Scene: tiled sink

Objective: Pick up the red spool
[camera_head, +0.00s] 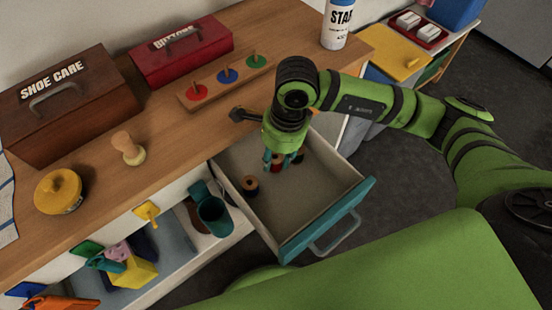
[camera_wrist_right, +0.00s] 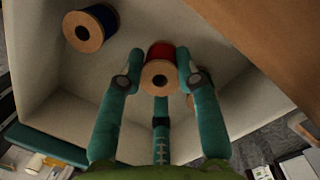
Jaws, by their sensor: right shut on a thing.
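The red spool (camera_wrist_right: 160,54) has red thread and tan wooden ends. In the right wrist view it sits between the teal fingers of my right gripper (camera_wrist_right: 159,80), which are closed on its sides. In the head view my right gripper (camera_head: 279,162) reaches down into the open drawer, and its fingers mostly hide the red spool. I cannot tell whether the spool touches the drawer floor. My left gripper does not show.
A dark blue spool (camera_wrist_right: 90,30) lies near, apart from the fingers; another spool is partly hidden behind a finger. The open drawer (camera_head: 328,226) has raised walls. Above it, the wooden counter holds a peg board (camera_head: 205,89), a stamp (camera_head: 128,148) and boxes.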

